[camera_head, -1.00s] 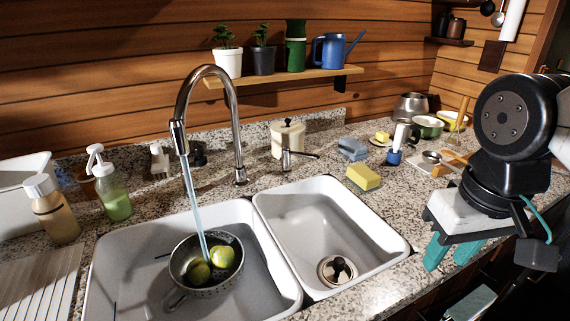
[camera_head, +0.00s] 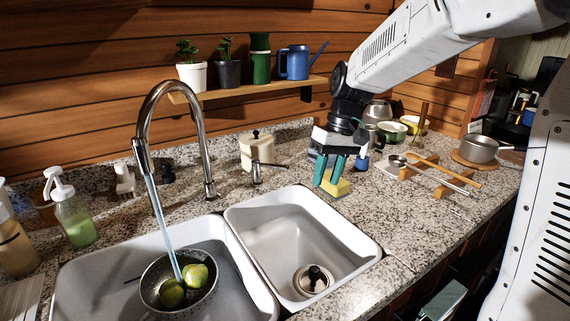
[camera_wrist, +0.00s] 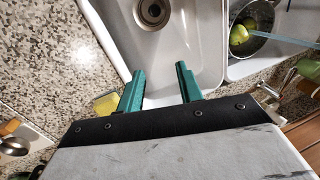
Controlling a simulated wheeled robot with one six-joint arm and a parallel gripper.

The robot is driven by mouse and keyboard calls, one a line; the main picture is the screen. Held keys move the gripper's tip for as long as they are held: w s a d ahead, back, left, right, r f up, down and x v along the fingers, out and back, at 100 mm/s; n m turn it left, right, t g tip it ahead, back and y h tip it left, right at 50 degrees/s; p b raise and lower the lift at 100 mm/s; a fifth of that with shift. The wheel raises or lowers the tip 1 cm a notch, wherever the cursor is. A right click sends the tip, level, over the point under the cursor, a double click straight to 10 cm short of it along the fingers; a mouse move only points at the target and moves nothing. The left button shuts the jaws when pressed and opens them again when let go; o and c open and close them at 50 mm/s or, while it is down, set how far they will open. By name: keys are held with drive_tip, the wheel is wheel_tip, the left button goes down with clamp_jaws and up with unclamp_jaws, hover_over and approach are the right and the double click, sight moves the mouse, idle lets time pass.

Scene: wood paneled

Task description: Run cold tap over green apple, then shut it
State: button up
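The chrome tap (camera_head: 203,135) arches over the left basin, and a pale blue stream of water (camera_head: 162,217) runs from its spout. The stream falls into a metal colander (camera_head: 150,292) holding green apples (camera_head: 197,275), and it meets them near where they touch. The apples and colander also show in the wrist view (camera_wrist: 238,35). A small metal lever (camera_head: 257,172) stands behind the right basin, right of the tap. My gripper (camera_head: 329,190) points down behind the right basin's far right corner, in front of the yellow sponge. Its teal fingers (camera_wrist: 160,73) are apart with nothing between them.
The yellow-green sponge (camera_head: 338,185) sits close by my fingers. A cream canister (camera_head: 257,150) stands behind the lever. The right basin (camera_head: 285,240) is empty. Soap bottles (camera_head: 75,215) stand at left; pots, bowls and a utensil rack (camera_head: 425,175) at right. A shelf (camera_head: 245,87) hangs above.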

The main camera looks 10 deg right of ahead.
drive_tip(key=w+a+n+t+y, duration=0.2)
drive_tip(key=w+n, duration=0.4)
drive_tip(key=w, duration=1.2)
drive_tip(key=x, duration=0.7)
drive_tip(key=shift+w+a, duration=0.2)
drive_tip(key=shift+a, duration=0.15)
clamp_jaws()
